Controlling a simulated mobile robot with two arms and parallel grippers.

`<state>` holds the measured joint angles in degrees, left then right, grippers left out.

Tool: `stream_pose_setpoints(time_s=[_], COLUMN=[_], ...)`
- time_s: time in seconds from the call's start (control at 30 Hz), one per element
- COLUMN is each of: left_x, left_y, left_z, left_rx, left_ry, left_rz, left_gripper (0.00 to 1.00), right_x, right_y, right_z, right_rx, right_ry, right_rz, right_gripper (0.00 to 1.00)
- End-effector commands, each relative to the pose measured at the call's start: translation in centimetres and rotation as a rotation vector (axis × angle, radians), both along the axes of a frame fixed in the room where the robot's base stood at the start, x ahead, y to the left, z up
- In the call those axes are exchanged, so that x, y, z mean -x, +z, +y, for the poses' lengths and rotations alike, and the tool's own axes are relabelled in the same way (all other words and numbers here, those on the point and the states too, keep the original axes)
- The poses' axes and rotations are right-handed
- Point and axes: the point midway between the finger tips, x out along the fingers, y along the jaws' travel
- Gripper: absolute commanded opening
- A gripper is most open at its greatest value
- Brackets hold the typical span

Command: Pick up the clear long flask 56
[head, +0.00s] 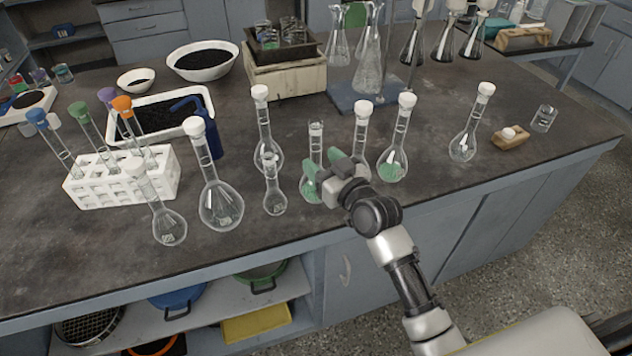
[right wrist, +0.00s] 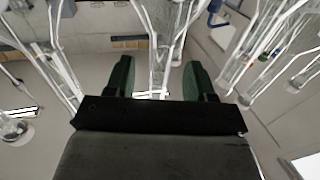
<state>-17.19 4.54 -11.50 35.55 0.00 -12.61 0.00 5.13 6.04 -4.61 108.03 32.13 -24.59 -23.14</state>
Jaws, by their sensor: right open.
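Several clear long-necked flasks stand upright on the dark bench; no number 56 is readable. My right gripper (head: 338,160) is open, low among them. Just left of it stands an uncapped flask (head: 316,145), with green at its bulb. Just behind it is a white-capped flask (head: 361,130), its bulb partly hidden by the gripper. In the right wrist view, the open gripper (right wrist: 158,70) has clear glass (right wrist: 158,50) beyond and between its fingers; I cannot tell which flask this is, or whether it is touched. My left gripper is not in view.
A white rack (head: 120,188) with colour-capped tubes is at left.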

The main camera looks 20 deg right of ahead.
Motion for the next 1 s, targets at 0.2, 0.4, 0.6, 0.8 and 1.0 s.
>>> stream_pose_setpoints(time_s=[0.2, 0.4, 0.6, 0.8, 1.0], left_x=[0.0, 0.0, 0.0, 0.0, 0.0], left_y=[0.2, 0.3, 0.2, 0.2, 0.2], left_z=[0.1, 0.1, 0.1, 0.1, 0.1], left_rx=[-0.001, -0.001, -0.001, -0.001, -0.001], left_ry=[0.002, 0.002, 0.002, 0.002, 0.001], left_rz=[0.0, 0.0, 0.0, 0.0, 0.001], left_gripper=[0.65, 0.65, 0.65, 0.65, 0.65], right_x=[-3.2, -4.2, -4.2, -4.2, -4.2], right_y=[-0.5, -0.6, -0.6, -0.6, -0.6], right_z=[0.9, 1.2, 1.2, 1.2, 1.2], right_rx=[-0.002, 0.0, 0.0, 0.0, 0.0], right_ry=[0.0, 0.0, 0.0, 0.0, 0.0], right_rz=[0.0, 0.001, 0.001, 0.001, 0.001], right_gripper=[0.54, 0.54, 0.48, 0.18, 0.0])
